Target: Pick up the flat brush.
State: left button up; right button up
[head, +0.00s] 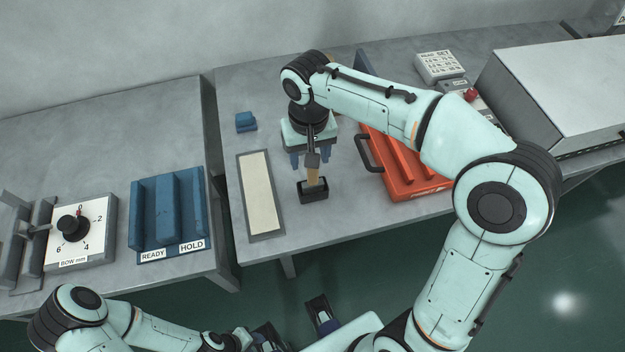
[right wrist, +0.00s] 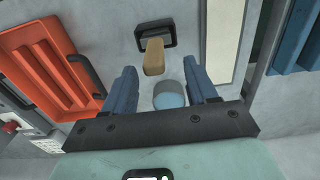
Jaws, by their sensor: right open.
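In the right wrist view the tan end of the brush (right wrist: 154,57) rises from the black holder (right wrist: 155,30), beyond the fingertips. My right gripper (head: 311,156) is open above and behind the holder in the head view.
A pale strip in a grey frame (head: 262,195) lies left of the holder, an orange tray (head: 404,190) with a black handle right. A blue block (head: 245,122) sits behind. A round blue-grey thing (right wrist: 169,95) shows between the fingers. A blue rack (head: 168,215) stands left.

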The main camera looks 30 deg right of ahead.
aim_at(313, 170)
jog(key=shift+s+d+f+b, duration=0.15)
jog(key=shift+f+b, duration=0.1)
jog(key=shift+f, duration=1.3)
jog(key=shift+w+d+f+b, duration=0.1)
jog(key=shift+d+f+b, duration=0.1)
jog(key=shift+f, duration=1.3)
grip_shut()
